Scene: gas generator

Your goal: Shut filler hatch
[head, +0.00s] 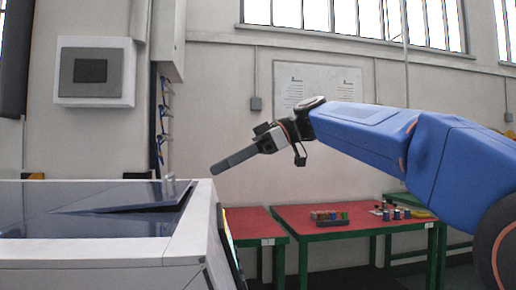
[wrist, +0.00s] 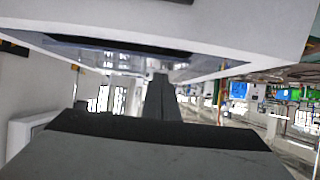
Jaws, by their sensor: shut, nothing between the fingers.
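The generator (head: 120,252) stands at the left of the head view, with a pale frame around a dark glossy top. The filler hatch (head: 125,196) is a dark glossy panel in that top. It sits tilted slightly above the surface, with a dark gap under its near edge. A small grey fitting (head: 170,187) stands at its right end. My gripper (head: 214,171) is shut and empty, just above and right of the generator's right rim, apart from the hatch. In the wrist view the shut fingers (wrist: 160,82) point towards the pale rim (wrist: 215,42) and glossy panel.
Red-topped tables (head: 290,222) with green legs stand behind and right of the generator. Small coloured items (head: 330,216) lie on one. A grey wall box (head: 95,72) hangs behind the generator. The space above the generator's top looks clear.

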